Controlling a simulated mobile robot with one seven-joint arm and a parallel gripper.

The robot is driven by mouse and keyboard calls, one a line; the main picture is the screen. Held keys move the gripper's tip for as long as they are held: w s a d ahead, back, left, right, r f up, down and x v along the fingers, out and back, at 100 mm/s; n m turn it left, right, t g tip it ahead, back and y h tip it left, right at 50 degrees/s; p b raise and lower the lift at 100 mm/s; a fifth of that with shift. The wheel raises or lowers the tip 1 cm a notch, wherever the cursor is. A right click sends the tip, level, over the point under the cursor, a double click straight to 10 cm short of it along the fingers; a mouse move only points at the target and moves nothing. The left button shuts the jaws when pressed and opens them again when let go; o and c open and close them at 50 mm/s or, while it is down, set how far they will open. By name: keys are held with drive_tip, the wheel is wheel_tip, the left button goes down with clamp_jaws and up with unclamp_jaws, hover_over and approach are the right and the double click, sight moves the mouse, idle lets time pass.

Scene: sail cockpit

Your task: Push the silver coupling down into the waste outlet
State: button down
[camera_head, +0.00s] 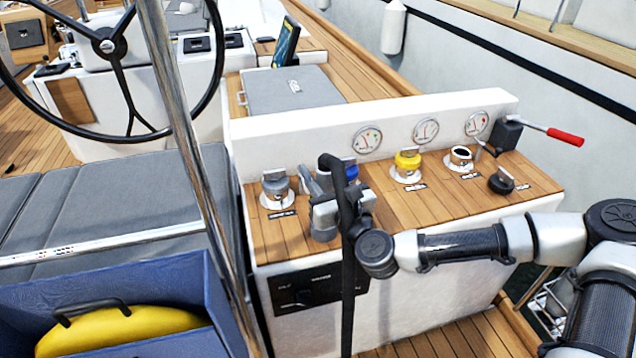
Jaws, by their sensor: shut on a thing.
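My gripper (326,207) is in front of the left half of the console, shut on the silver coupling (323,232). The coupling looks like a grey cylinder at the end of a black hose (348,275); the gripper and hose hide much of it. The hose arches over the gripper and hangs down the console's front. The open fitting with a dark mouth and white flange (461,157), which looks like the waste outlet, is on the console top, right of the yellow cap. The coupling is well to its left, apart from it.
The wooden console top (385,212) also carries a grey cap (276,187), a blue cap (351,172), a yellow cap (407,162) and a loose-looking black cap (501,182). A red-handled lever (566,137) is at the right. A steel pole (183,125) stands left.

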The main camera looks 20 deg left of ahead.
sight(323, 158)
wheel_tip(323, 158, up, 6)
drive_tip(key=shift+f+p, duration=0.1)
drive_tip(key=shift+p, duration=0.7)
drive_tip(key=shift+r+p, duration=1.1)
drive_tip(key=shift+r, duration=0.3)
